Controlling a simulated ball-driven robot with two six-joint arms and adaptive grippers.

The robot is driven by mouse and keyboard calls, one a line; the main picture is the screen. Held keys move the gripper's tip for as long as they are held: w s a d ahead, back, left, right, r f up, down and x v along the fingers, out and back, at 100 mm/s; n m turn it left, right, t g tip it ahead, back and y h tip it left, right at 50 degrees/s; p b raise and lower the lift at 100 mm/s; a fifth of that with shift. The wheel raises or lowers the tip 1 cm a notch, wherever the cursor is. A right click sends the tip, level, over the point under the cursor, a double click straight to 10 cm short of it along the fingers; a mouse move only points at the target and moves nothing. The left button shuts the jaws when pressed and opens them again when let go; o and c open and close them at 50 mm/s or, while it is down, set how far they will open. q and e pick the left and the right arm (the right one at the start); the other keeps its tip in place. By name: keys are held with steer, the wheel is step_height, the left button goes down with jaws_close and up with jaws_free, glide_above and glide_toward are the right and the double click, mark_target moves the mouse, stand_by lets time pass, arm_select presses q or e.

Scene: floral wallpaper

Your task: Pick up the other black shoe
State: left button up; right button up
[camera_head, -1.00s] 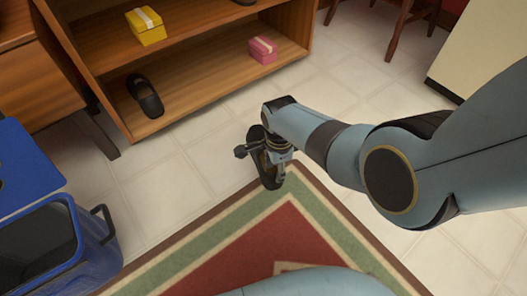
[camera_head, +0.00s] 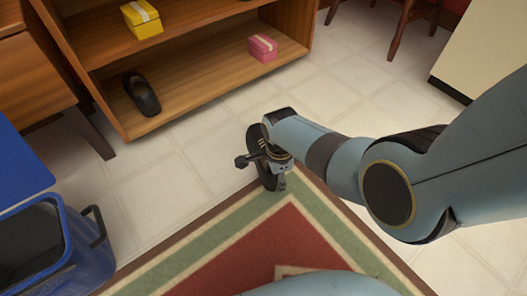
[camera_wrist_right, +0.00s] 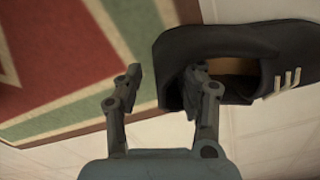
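A black shoe (camera_wrist_right: 255,50) with white stripes and a tan inside lies at the rug's edge, on the floor side. In the head view it shows partly (camera_head: 254,137), much of it hidden by my right gripper (camera_head: 262,167). In the right wrist view my right gripper (camera_wrist_right: 168,85) is open, fingertips apart. One finger overlaps the shoe's opening and the other is outside its heel, over the rug. I cannot tell whether they touch it. A second black shoe (camera_head: 141,94) lies on the shelf's lower board. My left gripper is not in view.
The wooden shelf (camera_head: 215,82) holds a yellow box (camera_head: 142,20) and a pink box (camera_head: 262,48). A blue open container (camera_head: 88,262) stands at left. Red-and-green rug (camera_head: 225,250) below. Pale floor tiles (camera_head: 150,185) are clear between shelf and rug.

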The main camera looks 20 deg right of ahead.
jaws_close()
stand_by(0.3)
steer(key=shift+r, duration=0.15)
stand_by(0.3)
